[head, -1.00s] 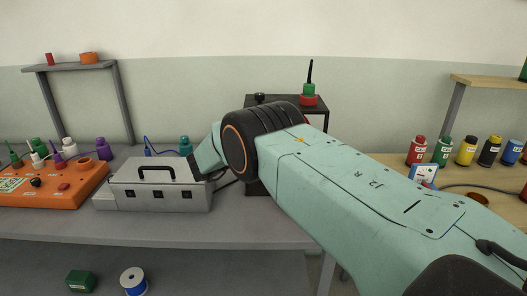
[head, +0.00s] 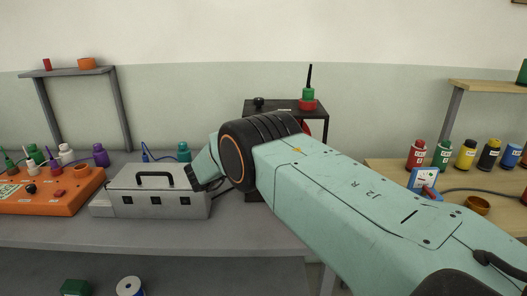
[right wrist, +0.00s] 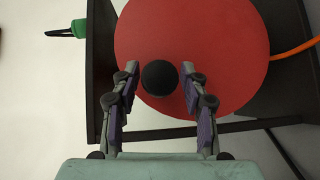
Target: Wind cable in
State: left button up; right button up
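In the right wrist view a large red disc (right wrist: 220,45) stands in a black frame (right wrist: 100,80). A round black knob (right wrist: 160,78) sits in front of the disc's lower left part. My right gripper (right wrist: 160,70) is open, with its fingertips on either side of the knob and narrow gaps showing. Whether the fingers reach past the knob in depth I cannot tell. An orange cable (right wrist: 295,48) runs from the disc's right side. In the head view my right arm hides most of the black stand (head: 285,104) and my right gripper. My left gripper is not in view.
A grey box with a handle (head: 160,190) and an orange panel (head: 50,190) stand on the grey bench (head: 150,235). A green-and-red item with a black rod (head: 308,95) stands on top of the black stand. Several bottles (head: 465,153) line the right-hand table.

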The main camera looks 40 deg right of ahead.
jog(key=shift+s+a, duration=0.1)
jog(key=shift+a, duration=0.05)
jog(key=v, duration=1.1)
jog(key=shift+a, duration=0.4)
jog(key=shift+s, duration=0.1)
